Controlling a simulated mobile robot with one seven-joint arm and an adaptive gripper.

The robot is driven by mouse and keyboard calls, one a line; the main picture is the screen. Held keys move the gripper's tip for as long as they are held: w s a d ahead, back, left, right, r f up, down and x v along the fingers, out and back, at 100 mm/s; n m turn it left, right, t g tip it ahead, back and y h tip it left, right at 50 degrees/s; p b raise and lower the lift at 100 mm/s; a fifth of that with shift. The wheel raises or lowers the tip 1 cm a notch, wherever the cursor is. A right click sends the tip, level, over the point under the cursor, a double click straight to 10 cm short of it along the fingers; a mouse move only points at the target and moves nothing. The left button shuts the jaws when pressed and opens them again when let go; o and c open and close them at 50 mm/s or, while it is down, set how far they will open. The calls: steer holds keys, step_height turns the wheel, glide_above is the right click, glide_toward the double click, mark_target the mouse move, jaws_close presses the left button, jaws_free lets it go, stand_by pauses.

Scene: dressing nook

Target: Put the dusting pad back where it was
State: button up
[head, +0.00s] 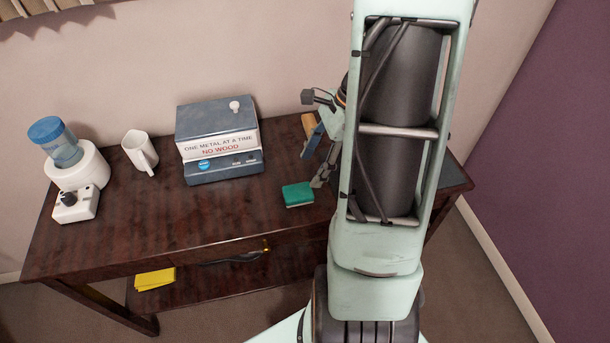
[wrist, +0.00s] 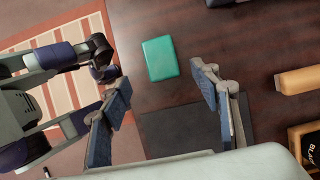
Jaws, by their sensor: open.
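A teal-green block that looks like the dusting pad (head: 298,194) lies flat on the dark wooden table, near the front edge and left of my arm. It also shows in the wrist view (wrist: 160,58), just beyond the fingertips. My gripper (head: 320,156) is above the table, behind and to the right of the pad. In the wrist view my gripper (wrist: 161,82) is open, its blue-padded fingers wide apart with nothing between them. The pad is not touched. My arm hides part of the table's right side.
A yellow item (head: 155,279) lies on the lower shelf. A wooden handle (wrist: 299,80) and dark mat (wrist: 180,130) are near my gripper.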

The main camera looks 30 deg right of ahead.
steer(key=shift+v, duration=1.45)
